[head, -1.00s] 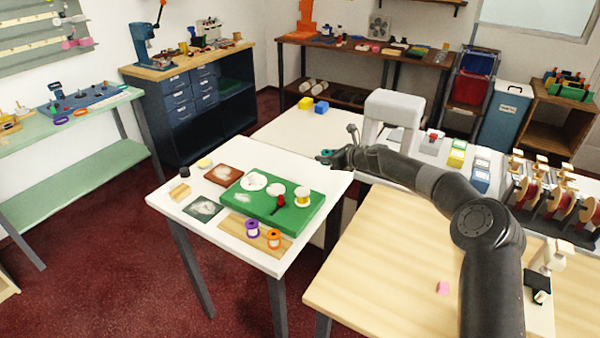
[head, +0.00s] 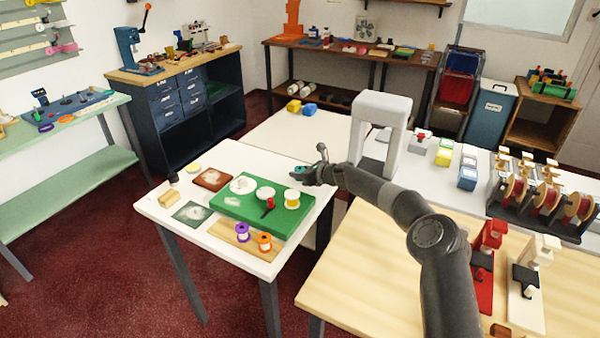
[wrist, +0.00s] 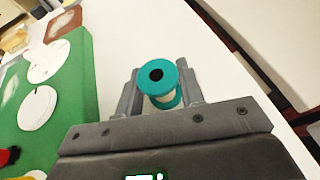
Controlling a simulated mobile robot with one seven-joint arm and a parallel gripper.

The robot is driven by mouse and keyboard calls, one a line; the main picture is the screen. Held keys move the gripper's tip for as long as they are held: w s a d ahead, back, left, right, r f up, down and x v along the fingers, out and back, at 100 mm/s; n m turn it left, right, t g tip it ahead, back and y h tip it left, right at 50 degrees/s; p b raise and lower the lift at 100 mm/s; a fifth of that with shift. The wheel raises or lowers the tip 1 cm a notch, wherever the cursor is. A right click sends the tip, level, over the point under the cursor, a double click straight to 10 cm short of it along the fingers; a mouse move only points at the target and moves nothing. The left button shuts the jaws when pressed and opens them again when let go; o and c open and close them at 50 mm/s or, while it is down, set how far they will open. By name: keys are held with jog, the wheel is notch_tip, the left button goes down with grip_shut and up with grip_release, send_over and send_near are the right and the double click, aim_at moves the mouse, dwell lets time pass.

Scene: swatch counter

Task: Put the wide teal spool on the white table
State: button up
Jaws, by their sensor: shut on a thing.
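The wide teal spool (wrist: 160,82) sits between the two fingers of my gripper (wrist: 166,92), which is shut on it. Its teal flange with a dark centre hole faces the wrist camera, and a pale wound band shows below it. In the head view my gripper (head: 303,173) is at the far right edge of the white table (head: 235,153), with a bit of the teal spool (head: 301,168) showing. The wrist view shows bare white tabletop (wrist: 130,40) around the spool. I cannot tell whether the spool touches the table.
A green mat (head: 230,209) lies left of my gripper with white discs, a yellow-topped spool (head: 292,199) and a red item. Purple (head: 243,232) and orange (head: 265,242) spools stand on a wooden board in front. A white arch (head: 398,112) stands behind my arm.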

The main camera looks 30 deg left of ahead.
jog(key=shift+f, duration=0.15)
jog(key=o, duration=1)
jog(key=shift+o, duration=0.2)
jog(key=shift+d+r, duration=0.35)
jog(key=v, duration=1.1)
jog(key=shift+s+d, duration=0.1)
jog(key=shift+d, duration=0.1)
